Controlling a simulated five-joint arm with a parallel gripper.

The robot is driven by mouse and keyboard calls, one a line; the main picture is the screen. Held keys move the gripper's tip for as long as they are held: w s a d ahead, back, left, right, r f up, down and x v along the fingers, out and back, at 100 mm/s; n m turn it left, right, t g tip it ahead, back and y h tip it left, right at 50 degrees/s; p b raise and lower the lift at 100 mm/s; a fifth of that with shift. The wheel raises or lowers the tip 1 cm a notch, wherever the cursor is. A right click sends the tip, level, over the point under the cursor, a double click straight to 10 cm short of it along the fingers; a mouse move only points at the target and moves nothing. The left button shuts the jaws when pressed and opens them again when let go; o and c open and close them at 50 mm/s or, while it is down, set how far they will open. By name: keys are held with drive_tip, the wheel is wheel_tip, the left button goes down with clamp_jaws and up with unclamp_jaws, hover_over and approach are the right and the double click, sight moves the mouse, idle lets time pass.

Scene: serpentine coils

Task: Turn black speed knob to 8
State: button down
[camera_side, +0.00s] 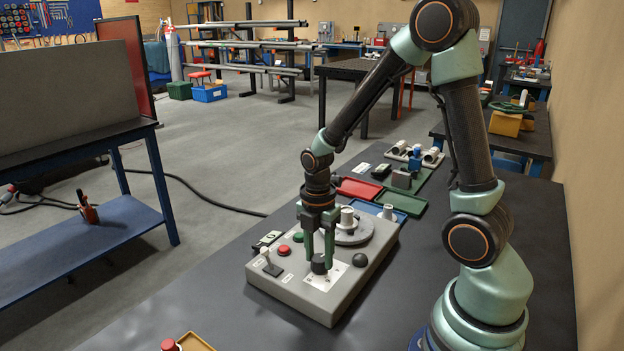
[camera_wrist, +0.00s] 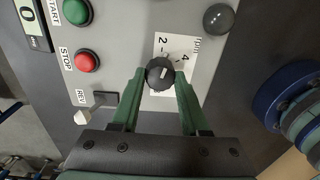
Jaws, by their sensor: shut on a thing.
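The black speed knob (camera_side: 319,264) stands on a white dial plate on the grey control box (camera_side: 290,290). In the wrist view the black knob (camera_wrist: 158,80) has a pale mark on its top. The printed figures 2 and 4 show on the dial plate (camera_wrist: 182,47) beyond it; the rest of the scale is hidden by the knob and fingers. I cannot tell exactly which figure the mark faces. My gripper (camera_side: 319,252) points down, with its green fingers on both sides of the knob, shut on it.
Red, blue and green trays (camera_side: 360,188) lie behind. The table's front area is mostly clear.

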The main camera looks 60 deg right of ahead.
drive_tip(key=m, duration=0.4)
drive_tip(key=shift+m, duration=0.3)
drive_tip(key=m, duration=0.3)
drive_tip(key=shift+d+m, duration=0.1)
drive_tip(key=shift+m, duration=0.3)
drive_tip(key=m, duration=1.2)
drive_tip(key=shift+m, duration=0.3)
drive_tip(key=m, duration=0.3)
drive_tip(key=shift+m+t, duration=0.3)
drive_tip(key=shift+m, duration=0.1)
drive_tip(key=m, duration=0.4)
drive_tip(key=shift+s, duration=0.1)
drive_tip(key=shift+m, duration=2.1)
